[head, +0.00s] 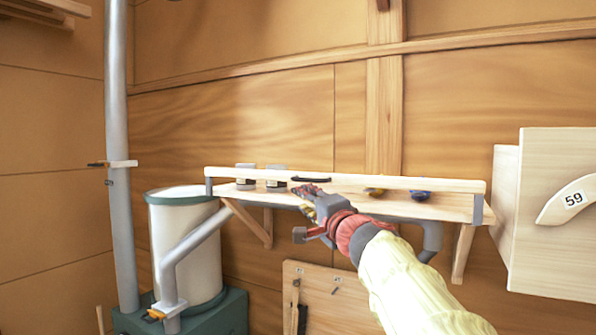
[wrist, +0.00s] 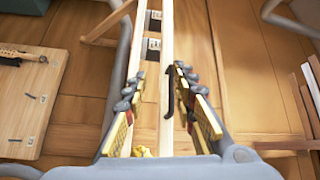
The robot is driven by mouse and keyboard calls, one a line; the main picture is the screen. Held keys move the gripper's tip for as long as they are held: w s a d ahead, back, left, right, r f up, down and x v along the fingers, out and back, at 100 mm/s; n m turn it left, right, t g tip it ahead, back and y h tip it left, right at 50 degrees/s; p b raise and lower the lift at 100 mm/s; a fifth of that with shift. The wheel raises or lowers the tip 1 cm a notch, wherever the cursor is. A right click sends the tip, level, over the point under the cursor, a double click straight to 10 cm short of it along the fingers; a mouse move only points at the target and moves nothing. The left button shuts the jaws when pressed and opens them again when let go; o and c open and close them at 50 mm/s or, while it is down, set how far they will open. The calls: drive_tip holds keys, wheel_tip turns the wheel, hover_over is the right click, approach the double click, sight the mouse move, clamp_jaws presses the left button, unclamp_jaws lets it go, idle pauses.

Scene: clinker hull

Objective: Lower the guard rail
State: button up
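The guard rail (head: 425,184) is a pale wooden bar along the front of a wall shelf, held at its ends by grey brackets. It stands above the shelf board. A dark handle (head: 311,179) sits on it left of its middle. My gripper (head: 308,190) is at the rail just below the handle. In the wrist view, the rail (wrist: 167,30) and the dark handle (wrist: 169,92) lie between the spread fingers of my gripper (wrist: 160,72), with the handle nearer the right finger. The gripper is open and contact cannot be told.
A white tank (head: 180,245) and grey pipe (head: 119,210) are left. A wooden box marked 59 (head: 550,245) is right. A tool board (head: 330,310) is below.

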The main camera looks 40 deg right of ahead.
sight(309, 181)
drive_tip(key=shift+m+h, duration=0.7)
drive_tip(key=shift+m, duration=0.2)
drive_tip(key=d+r, duration=0.1)
drive_tip(key=d, duration=0.1)
drive_tip(key=d+r, duration=0.1)
drive_tip(key=d, duration=0.1)
drive_tip(key=shift+r+p, duration=0.4)
drive_tip(key=p+x, duration=0.2)
drive_tip(key=x, duration=0.5)
drive_tip(key=shift+f, duration=0.1)
drive_tip(key=shift+a, duration=0.1)
drive_tip(key=shift+c, duration=0.6)
clamp_jaws()
